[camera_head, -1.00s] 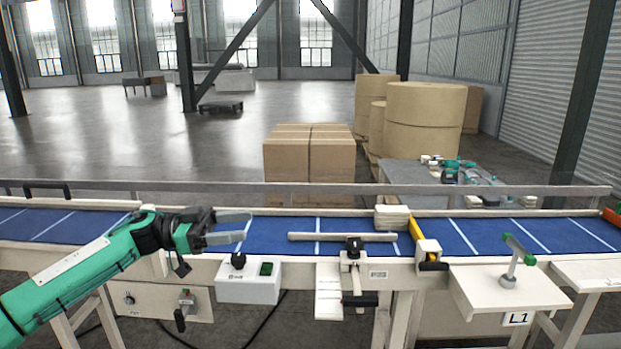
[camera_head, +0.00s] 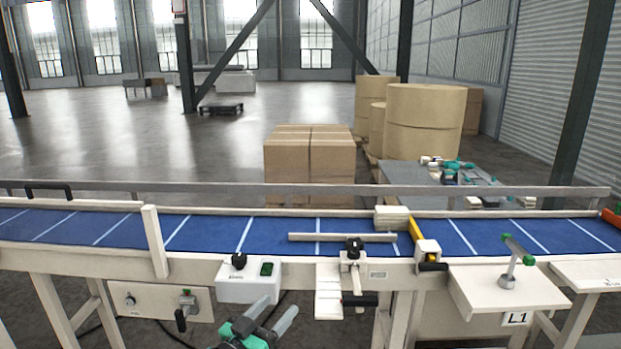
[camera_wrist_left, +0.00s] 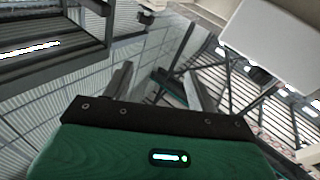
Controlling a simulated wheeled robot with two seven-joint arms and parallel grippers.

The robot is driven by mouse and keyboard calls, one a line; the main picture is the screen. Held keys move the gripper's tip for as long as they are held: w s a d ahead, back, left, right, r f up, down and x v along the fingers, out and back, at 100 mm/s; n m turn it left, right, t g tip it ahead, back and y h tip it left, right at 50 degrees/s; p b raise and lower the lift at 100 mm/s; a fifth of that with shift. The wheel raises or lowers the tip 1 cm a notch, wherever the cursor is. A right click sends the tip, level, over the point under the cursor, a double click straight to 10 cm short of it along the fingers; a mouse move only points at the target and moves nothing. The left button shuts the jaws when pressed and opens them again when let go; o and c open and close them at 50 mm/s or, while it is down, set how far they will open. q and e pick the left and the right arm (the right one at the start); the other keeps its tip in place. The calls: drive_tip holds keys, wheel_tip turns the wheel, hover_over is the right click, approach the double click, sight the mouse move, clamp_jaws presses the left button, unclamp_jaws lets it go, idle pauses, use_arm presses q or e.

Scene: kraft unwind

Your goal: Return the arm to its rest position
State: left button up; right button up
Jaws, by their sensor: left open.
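My left gripper (camera_head: 268,314) is at the bottom middle of the head view, below the front edge of the conveyor and just under the white control box. Its two grey fingers point up and are spread apart with nothing between them. In the left wrist view the open fingers (camera_wrist_left: 158,92) also show, with empty space between them. Most of my left arm is out of the head view. My right gripper is not in view.
The blue conveyor (camera_head: 200,232) crosses the view. The white control box (camera_head: 248,281) with a black knob hangs on its front, close above my gripper. A clamp (camera_head: 353,262) and a shelf (camera_head: 510,290) stand further right.

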use_arm(q)
drive_tip(key=s+a+f+n+g+y, duration=0.2)
drive_tip(key=s+a+f+g+y, duration=0.15)
drive_tip(key=s+f, duration=0.4)
drive_tip(key=s+a+f+n+g+y, duration=0.2)
drive_tip(key=s+a+f+y, duration=0.3)
drive_tip(key=s+f, duration=0.25)
drive_tip(key=s+a+f+g+y, duration=0.1)
drive_tip(key=s+a+f+g, duration=0.15)
drive_tip(key=s, duration=0.45)
drive_tip(key=s+a+f+m+g+y, duration=0.1)
drive_tip(key=s+a+f+g, duration=0.15)
drive_tip(key=s, duration=0.35)
drive_tip(key=s+a+f+g, duration=0.2)
drive_tip(key=s+f, duration=0.1)
drive_tip(key=s, duration=0.4)
wheel_tip(320, 180, down, 31)
drive_tip(key=g, duration=0.2)
drive_tip(key=s+a+f, duration=0.3)
drive_tip(key=s+f, duration=1.5)
drive_tip(key=s, duration=0.1)
drive_tip(key=shift+s+f+g, duration=0.3)
drive_tip(key=shift+f+g, duration=0.05)
drive_tip(key=shift+y, duration=0.25)
